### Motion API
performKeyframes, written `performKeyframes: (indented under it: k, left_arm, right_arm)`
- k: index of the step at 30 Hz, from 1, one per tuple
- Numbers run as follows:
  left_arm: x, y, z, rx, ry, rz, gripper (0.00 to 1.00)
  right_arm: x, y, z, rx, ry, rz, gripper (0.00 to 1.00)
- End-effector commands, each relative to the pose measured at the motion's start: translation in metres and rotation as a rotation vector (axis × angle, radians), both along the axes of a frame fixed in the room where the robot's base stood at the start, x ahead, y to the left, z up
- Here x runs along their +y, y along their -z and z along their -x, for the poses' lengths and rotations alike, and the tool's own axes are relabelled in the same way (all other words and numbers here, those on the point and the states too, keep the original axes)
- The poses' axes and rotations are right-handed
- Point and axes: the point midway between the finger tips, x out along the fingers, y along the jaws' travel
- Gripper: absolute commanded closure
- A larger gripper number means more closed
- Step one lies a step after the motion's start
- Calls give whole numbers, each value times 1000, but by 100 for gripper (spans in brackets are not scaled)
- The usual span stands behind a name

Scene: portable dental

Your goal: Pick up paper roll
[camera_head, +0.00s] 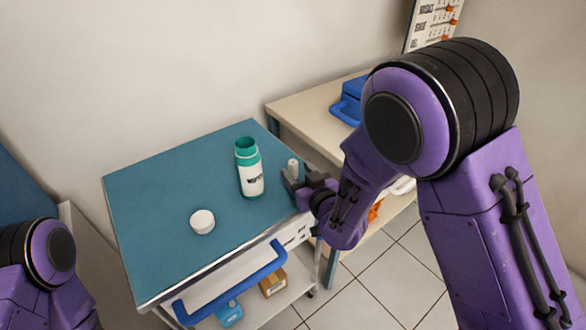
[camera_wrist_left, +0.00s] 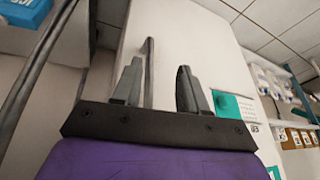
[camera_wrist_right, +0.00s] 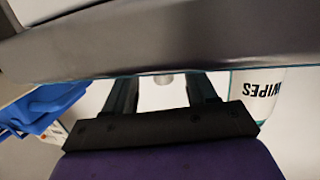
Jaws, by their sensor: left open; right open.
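A short white cylinder (camera_head: 203,221), which may be the paper roll, lies flat on the teal top of the cart (camera_head: 150,190), left of the wipes bottle. A small narrow white cylinder (camera_head: 293,167) stands near the cart's right edge; I cannot tell which one is the roll. My right gripper (camera_head: 291,182) is open at that small cylinder. In the right wrist view a small pale cylinder end (camera_wrist_right: 163,79) shows between its fingers, partly hidden by a grey band. My left gripper (camera_wrist_left: 157,88) is open and empty, away from the cart top; only its arm shows in the head view.
A white-and-green wipes bottle (camera_head: 250,172) stands left of my right gripper, close by. A blue handle (camera_head: 235,288) runs along the cart's front. Behind my right arm is a beige table (camera_head: 310,108) with a blue box (camera_head: 348,100).

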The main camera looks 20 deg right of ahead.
Motion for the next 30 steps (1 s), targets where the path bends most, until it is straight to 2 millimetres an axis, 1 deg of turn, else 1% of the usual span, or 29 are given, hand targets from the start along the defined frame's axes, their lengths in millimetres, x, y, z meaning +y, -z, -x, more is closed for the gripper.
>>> performKeyframes:
  k: [1,4,7,12,14,15,17,20,26,30]
  left_arm:
    - [0,-4,0,0,0,0,57]
    - [0,-4,0,0,0,0,57]
    - [0,-4,0,-1,0,-1,57]
    - [0,-3,0,-1,0,-1,57]
    - [0,-3,0,0,0,0,57]
    - [0,-3,0,-1,0,-1,57]
    - [0,-3,0,-1,0,-1,57]
    - [0,-3,0,-1,0,-1,57]
    - [0,-4,0,-1,0,-1,57]
    - [0,-8,0,-1,0,-1,57]
  right_arm:
    - [2,-1,-10,0,-1,-1,44]
    - [5,3,-24,1,-2,-1,44]
    - [6,4,-30,2,-2,0,44]
    - [6,5,-30,3,-3,1,44]
    - [6,5,-30,3,-3,1,63]
    - [6,5,-30,3,-3,1,76]
    - [6,5,-30,3,-3,1,96]
    - [6,5,-30,3,-3,1,100]
    - [6,4,-30,3,-4,1,100]
    - [9,1,-30,4,-8,1,100]
